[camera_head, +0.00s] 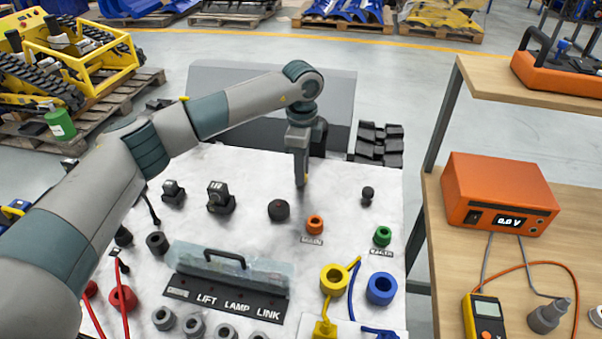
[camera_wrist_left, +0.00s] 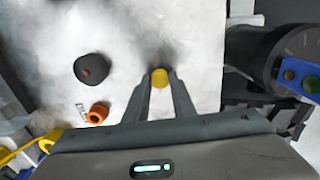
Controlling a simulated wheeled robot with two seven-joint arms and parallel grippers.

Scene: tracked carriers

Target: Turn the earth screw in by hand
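My left gripper (camera_head: 302,182) points down at the white panel (camera_head: 250,165), at its upper middle. In the left wrist view a round yellow head (camera_wrist_left: 159,78) sits between the two fingertips (camera_wrist_left: 160,86), which look closed against its sides; I take it for the earth screw. In the head view only a small yellow patch shows beside the fingers. The screw's shank and any hole under it are hidden. A black round knob (camera_head: 279,210) and an orange ring (camera_head: 315,225) are close by, apart from the gripper. My right gripper is not in view.
Yellow (camera_head: 334,279) and blue (camera_head: 381,288) rings, a green knob (camera_head: 382,236) and a dark handled plate (camera_head: 225,295) occupy the front of the panel. Black fittings (camera_head: 219,198) stand to the left. A wooden bench (camera_head: 425,185) with an orange meter (camera_head: 498,195) is at the right.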

